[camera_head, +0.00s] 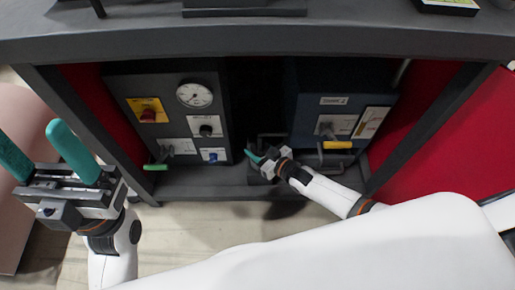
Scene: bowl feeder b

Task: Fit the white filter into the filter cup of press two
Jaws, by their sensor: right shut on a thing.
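The white filter and the filter cup cannot be made out in this view. A dark blue machine (308,82) stands on the right side of the bay; its small label seems to end in 2. My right gripper (253,156) is low at the dark gap left of this machine, with its teal fingertips pointing left. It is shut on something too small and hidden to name. My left gripper (40,152) is at the far left, in front of the bay, with its two teal fingers wide apart and nothing between them.
A dark grey machine (168,88) with a round gauge (194,95), a red knob (148,116) and a green handle (156,167) stands left in the bay. A yellow handle (338,145) juts from the blue machine. The tabletop edge (270,38) overhangs both. Open floor (200,225) lies in front.

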